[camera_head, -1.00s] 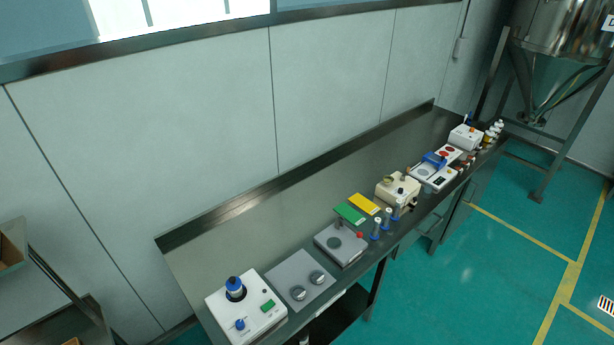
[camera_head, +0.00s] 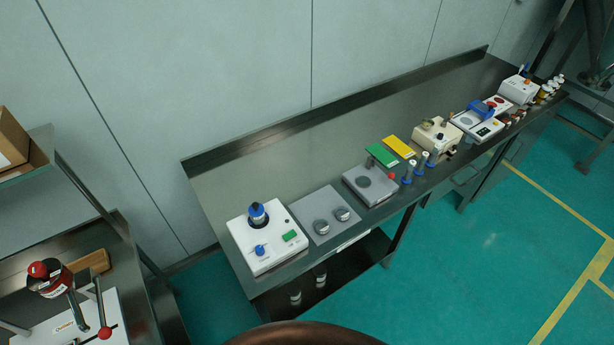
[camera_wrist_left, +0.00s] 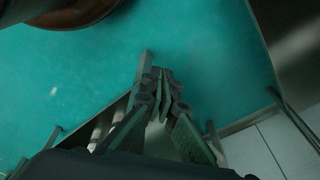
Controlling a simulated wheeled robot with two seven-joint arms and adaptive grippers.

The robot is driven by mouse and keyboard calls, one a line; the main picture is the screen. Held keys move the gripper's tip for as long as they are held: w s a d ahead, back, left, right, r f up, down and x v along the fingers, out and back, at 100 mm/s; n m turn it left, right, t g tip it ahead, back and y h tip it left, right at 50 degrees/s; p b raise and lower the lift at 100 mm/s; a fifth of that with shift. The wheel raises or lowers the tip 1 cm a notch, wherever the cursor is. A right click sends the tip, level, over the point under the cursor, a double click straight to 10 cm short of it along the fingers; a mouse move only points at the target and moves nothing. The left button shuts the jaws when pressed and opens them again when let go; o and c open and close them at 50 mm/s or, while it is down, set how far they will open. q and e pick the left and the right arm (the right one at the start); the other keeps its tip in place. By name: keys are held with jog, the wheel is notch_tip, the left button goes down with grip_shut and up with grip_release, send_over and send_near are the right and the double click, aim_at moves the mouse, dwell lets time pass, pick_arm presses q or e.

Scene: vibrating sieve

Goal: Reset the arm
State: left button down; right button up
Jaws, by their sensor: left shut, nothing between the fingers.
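My left gripper (camera_wrist_left: 162,80) shows in the left wrist view, shut and empty, its fingertips together. The green floor (camera_wrist_left: 95,65) lies behind it, and no object is between the fingers. Neither gripper shows in the head view. A brown rounded part at the bottom of the head view seems to be mine. My right gripper is out of sight.
A long steel bench (camera_head: 240,170) runs along the wall. It bears a white device with a blue knob (camera_head: 268,237), a grey plate (camera_head: 323,216) and several instruments. At left stand shelves (camera_head: 65,165) and a red-topped machine (camera_head: 50,278). The green floor (camera_head: 480,250) is clear at right.

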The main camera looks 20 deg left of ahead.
pick_arm(q)
jog(key=s+f+b, duration=0.3)
jog(key=s+f, duration=0.9)
jog(key=s, duration=0.1)
jog(key=shift+s+a+f+g, duration=0.2)
jog(key=shift+a+g, duration=0.1)
jog(key=shift+g, duration=0.1)
